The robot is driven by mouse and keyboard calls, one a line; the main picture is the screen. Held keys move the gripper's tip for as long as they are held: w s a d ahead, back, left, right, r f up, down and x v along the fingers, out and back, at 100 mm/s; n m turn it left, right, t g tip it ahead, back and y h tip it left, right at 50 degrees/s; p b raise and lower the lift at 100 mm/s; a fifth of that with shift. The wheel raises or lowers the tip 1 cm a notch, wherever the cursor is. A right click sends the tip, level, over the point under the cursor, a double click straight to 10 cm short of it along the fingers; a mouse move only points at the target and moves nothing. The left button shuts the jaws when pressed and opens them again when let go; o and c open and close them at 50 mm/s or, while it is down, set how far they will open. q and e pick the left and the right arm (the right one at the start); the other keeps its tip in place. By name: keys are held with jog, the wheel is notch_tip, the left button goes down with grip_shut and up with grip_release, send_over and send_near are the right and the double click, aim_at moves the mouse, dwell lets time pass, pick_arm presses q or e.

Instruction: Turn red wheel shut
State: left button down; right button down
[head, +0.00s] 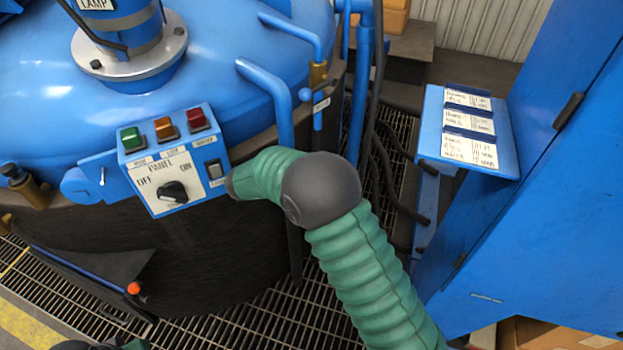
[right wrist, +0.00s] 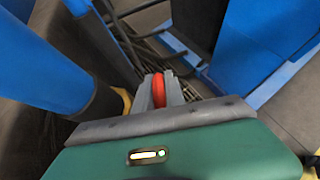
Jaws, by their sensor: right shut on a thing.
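The red wheel (right wrist: 158,92) shows in the right wrist view as a narrow red piece, seen nearly edge-on. My right gripper (right wrist: 161,85) is shut on it, with a grey finger on each side. Most of the wheel is hidden by the fingers and the wrist. In the head view, my green right arm reaches up from the bottom right to beside the furnace panel. There the arm hides the wheel and the right gripper's fingers.
The blue furnace (head: 215,50) and its control panel (head: 172,160) are at the left of my right arm. Blue pipes (head: 272,90) and dark hoses stand close behind the arm. A blue label shelf (head: 466,130) and a tall blue cabinet (head: 545,220) stand to the right.

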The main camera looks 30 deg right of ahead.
jog(key=c, duration=1.4)
grip_release()
jog(key=shift+w+a+r, duration=0.1)
jog(key=p+v, duration=0.2)
jog(key=v, duration=1.5)
jog(key=shift+p, duration=0.35)
